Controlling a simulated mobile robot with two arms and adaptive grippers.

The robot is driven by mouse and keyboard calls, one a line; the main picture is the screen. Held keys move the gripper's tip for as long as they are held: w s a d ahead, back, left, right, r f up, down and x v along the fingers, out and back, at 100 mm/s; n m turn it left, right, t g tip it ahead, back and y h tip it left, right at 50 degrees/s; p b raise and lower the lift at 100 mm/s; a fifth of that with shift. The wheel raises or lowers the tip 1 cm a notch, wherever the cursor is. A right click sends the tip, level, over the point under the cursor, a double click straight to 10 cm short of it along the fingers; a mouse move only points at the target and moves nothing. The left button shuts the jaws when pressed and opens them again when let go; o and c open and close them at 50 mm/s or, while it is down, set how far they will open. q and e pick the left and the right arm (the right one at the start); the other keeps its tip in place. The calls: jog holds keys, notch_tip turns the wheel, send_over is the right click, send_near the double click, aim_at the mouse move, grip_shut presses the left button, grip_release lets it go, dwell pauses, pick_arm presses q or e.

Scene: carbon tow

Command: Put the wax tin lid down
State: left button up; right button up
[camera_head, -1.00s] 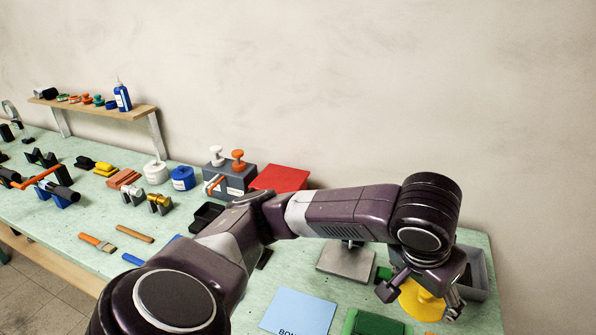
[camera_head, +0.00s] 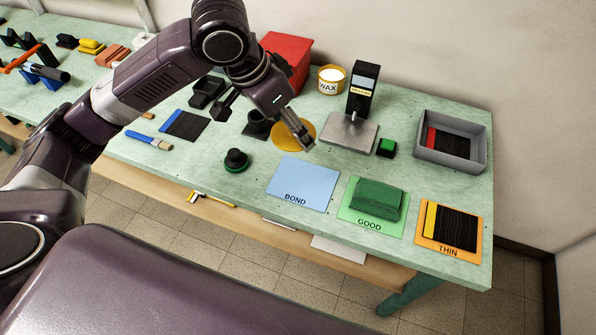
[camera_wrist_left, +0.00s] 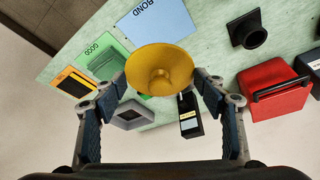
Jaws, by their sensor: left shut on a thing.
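The yellow wax tin lid (camera_head: 293,134) is in my left gripper (camera_head: 265,128), whose fingers are shut on it. In the left wrist view the lid (camera_wrist_left: 160,66) sits between the two fingertips (camera_wrist_left: 161,84), its round, funnel-like face towards the camera. In the head view it appears over the bench between the blue BOND mat and the scale; its gap to the bench is hard to tell. The open wax tin (camera_head: 330,82), labelled WAX and pale inside, stands behind, apart from the lid. My right gripper is not in view.
The scale with a black post (camera_head: 361,90) stands right of the lid, beside a small green-topped block (camera_head: 387,147). A red box (camera_head: 285,60) is behind. BOND (camera_head: 300,185), GOOD (camera_head: 350,214) and THIN (camera_head: 428,251) mats line the front. A grey tray (camera_head: 480,160) is at right.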

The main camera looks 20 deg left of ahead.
aim_at(307, 179)
pick_arm(q)
jog(key=shift+w+d+r+m, duration=0.15)
jog(key=shift+w+m, duration=0.3)
jog(key=shift+m, duration=0.35)
jog(key=w+m, duration=0.1)
jog(key=m, duration=0.1)
jog(key=w+d+m+g+h, duration=0.1)
jog(key=shift+d+r+m, duration=0.2)
jog(key=shift+r+m, duration=0.2)
jog(key=shift+f+g, duration=0.15)
jog(key=shift+g, duration=0.15)
notch_tip(307, 179, down, 20)
jog(key=shift+r+p, duration=0.2)
jog(key=shift+p, duration=0.8)
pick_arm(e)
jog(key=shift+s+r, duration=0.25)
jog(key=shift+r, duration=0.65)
pick_arm(q)
jog(key=o, duration=0.7)
jog(key=shift+f, duration=0.1)
jog(key=shift+c, duration=0.2)
jog(key=b+v, duration=0.1)
jog(key=v, duration=1.1)
jog(key=shift+a, duration=0.2)
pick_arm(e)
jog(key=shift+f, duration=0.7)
